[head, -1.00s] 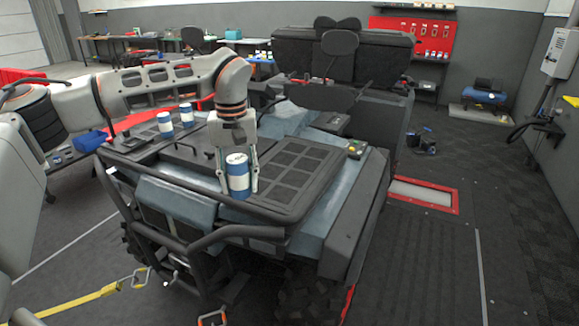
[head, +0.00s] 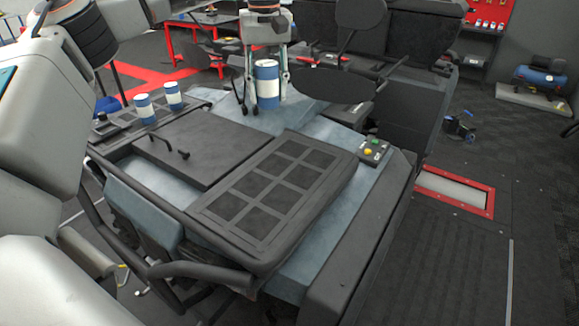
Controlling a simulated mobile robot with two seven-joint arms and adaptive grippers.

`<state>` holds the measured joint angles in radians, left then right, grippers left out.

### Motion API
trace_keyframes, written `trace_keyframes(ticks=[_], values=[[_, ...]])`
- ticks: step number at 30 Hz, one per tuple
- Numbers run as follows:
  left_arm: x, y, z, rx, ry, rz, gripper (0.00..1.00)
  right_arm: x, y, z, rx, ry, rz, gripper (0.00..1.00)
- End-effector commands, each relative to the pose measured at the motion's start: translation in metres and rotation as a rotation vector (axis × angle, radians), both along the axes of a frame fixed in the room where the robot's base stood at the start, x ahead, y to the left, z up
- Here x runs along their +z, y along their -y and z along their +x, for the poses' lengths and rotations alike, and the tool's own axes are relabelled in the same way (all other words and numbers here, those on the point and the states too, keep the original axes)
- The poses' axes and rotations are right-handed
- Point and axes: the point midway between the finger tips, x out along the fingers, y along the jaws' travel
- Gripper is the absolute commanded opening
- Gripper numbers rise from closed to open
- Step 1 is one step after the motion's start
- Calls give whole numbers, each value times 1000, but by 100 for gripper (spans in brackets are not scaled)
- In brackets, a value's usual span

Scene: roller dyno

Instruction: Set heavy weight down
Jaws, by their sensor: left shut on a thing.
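A blue and white cylindrical weight (head: 267,86) is upright at the top middle of the head view. My left gripper (head: 265,90) reaches down from above and is shut on it, a finger on each side. The weight is over the far part of the vehicle's blue-grey body (head: 318,131); I cannot tell whether its base touches. Two similar blue and white weights, a nearer one (head: 145,109) and a farther one (head: 173,96), stand upright on the dark tray (head: 122,130) at the left. My right gripper is not in view.
A dark flat panel with a handle (head: 203,147) and a dark gridded panel (head: 271,187) lie bare in front. A small box with green and yellow buttons (head: 373,151) sits at the right. A seat (head: 362,20) and dark bars rise behind.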

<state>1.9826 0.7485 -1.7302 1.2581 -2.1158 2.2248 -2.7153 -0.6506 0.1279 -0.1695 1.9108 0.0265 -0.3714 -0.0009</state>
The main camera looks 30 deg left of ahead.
Motion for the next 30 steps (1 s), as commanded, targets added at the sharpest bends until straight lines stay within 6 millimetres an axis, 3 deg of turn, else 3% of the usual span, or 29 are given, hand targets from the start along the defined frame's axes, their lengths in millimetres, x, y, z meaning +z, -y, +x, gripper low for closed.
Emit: trace_keyframes(ticks=[5,21,30], values=[[-20,0,-1,-1,-4,0,0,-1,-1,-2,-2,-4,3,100],[-141,0,-1,0,-2,-2,0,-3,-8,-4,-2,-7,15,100],[-164,0,0,0,1,0,0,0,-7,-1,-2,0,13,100]])
